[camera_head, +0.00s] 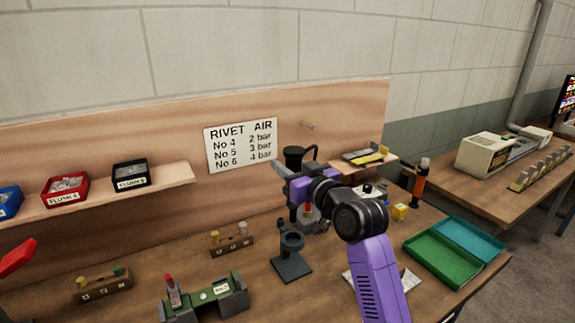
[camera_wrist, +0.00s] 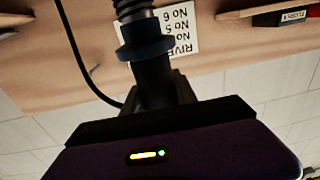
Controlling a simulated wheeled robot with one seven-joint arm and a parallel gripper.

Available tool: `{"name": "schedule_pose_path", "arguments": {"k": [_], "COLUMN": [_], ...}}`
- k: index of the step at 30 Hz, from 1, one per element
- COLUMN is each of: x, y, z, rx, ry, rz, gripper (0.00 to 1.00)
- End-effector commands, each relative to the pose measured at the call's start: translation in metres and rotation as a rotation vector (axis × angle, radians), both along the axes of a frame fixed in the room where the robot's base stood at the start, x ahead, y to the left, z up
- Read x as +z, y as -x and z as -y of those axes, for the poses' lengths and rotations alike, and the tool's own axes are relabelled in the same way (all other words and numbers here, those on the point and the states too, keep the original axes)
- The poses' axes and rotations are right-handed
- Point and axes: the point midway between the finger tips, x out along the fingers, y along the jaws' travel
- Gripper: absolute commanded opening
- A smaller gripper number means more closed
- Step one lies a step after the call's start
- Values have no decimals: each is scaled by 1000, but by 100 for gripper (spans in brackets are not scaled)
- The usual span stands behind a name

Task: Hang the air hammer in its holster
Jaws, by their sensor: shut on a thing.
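My gripper (camera_head: 287,180) is shut on the air hammer (camera_head: 294,157), a black cylindrical tool, and holds it above the bench. In the wrist view, the air hammer (camera_wrist: 152,72) shows a dark blue collar and a ribbed end, with a black hose curving off to the left. The fingers are mostly hidden there behind the dark gripper body. What looks like the holster (camera_head: 291,243), a dark grey stand with a ring on a flat base, stands on the bench below my gripper, apart from the tool. The hammer's lower end is hidden in the head view.
A wooden back panel carries the rivet-air sign (camera_head: 241,145) behind the gripper. A green fixture (camera_head: 218,293) and small wooden blocks (camera_head: 231,241) stand left of the holster.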

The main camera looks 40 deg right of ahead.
Motion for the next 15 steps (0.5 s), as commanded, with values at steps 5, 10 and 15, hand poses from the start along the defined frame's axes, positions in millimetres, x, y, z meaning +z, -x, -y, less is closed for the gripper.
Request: {"name": "schedule_pose_path", "arguments": {"k": [5, 10, 15], "x": [-7, -21, -38], "y": [0, 0, 0], "z": [0, 0, 0], "rx": [0, -1, -1], "ry": [2, 2, 2], "rz": [6, 6, 7], "gripper": [0, 0, 0]}}
